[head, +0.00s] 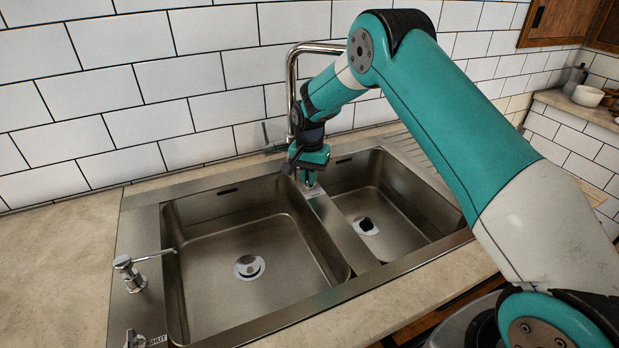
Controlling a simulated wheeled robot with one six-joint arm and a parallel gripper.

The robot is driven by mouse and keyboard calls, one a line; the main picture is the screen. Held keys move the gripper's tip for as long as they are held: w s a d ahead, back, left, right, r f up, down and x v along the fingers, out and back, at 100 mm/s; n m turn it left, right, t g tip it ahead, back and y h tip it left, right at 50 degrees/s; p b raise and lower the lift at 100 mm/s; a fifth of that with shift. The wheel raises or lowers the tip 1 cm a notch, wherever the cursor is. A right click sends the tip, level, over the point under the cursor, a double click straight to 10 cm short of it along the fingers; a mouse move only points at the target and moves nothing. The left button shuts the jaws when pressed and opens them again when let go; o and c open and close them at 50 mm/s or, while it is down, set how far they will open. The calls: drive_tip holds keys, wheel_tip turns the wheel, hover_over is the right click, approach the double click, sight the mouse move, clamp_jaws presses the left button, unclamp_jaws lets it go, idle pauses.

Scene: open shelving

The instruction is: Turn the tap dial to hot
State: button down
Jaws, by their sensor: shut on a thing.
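The chrome tap (291,75) stands behind the double sink, its tall spout bending over to the right. A thin lever-like part (272,147) shows on the left of its lower body. No water stream is visible.
The steel sink has a left basin (215,289) and a right basin (425,218), both without dishes. A soap dispenser (128,272) and a small knob (134,339) stand on the left rim. White tiled wall (90,90) is close behind the tap.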

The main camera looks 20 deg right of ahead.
drive_tip(key=shift+m, duration=1.6)
drive_tip(key=c, duration=1.2)
unclamp_jaws()
drive_tip(key=shift+r, duration=0.1)
wheel_tip(320, 180, up, 17)
drive_tip(key=b, duration=0.2)
drive_tip(key=shift+r, duration=0.15)
